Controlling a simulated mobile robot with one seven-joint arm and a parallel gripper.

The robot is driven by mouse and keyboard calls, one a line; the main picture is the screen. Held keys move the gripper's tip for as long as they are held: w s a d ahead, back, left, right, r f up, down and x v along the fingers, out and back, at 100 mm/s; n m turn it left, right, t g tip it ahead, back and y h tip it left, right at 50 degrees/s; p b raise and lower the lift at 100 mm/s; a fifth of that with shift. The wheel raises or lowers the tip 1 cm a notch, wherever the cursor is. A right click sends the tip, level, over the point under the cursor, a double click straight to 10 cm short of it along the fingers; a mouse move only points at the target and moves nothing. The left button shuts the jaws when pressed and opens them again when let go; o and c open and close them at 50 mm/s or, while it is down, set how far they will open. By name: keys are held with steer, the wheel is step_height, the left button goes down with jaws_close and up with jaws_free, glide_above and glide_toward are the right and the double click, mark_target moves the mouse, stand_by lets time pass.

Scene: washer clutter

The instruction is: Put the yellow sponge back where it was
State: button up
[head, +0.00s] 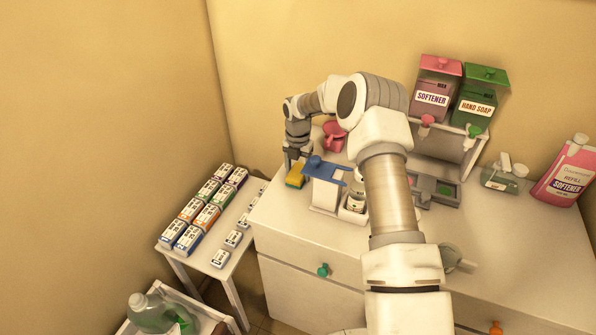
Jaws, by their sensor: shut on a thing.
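The yellow sponge (295,177) is at the left end of the white cabinet top, with a darker green-blue part on it. My gripper (294,168) points down from above and is shut on the sponge. The fingers are small and dark, and the grip is only partly visible. I cannot tell whether the sponge touches the surface or hangs just above it. A white stand with a blue top (325,170) is close on the right of the sponge.
My arm crosses the cabinet and hides part of its top. A pink pitcher (334,135) stands behind the blue-topped stand, and a small jar (356,200) is at its right. Dispensers (435,92) sit on a rack at the back. A side table (213,262) holds several boxes.

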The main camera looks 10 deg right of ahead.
mark_target(298, 171)
steer(key=o, duration=1.2)
steer(key=s+a+r+m+t+h, duration=0.1)
steer(key=s+r+m, duration=0.25)
steer(key=r, duration=0.85)
steer(key=s+r+m, duration=0.3)
steer(key=s+r, duration=0.1)
steer(key=r, duration=0.8)
steer(key=s+r+m+t, duration=0.2)
steer(key=s+r+m, duration=0.4)
steer(key=s, duration=0.4)
steer(key=s+r+m+t, duration=0.1)
steer(key=s+r+m, duration=0.4)
steer(key=s+m, duration=0.4)
steer(key=s+d+f+m+t+y, duration=0.1)
steer(key=s+f+m, duration=0.2)
steer(key=s+m, duration=0.4)
steer(key=s, duration=0.6)
steer(key=shift+m+t, duration=0.3)
steer(key=shift+m, duration=0.05)
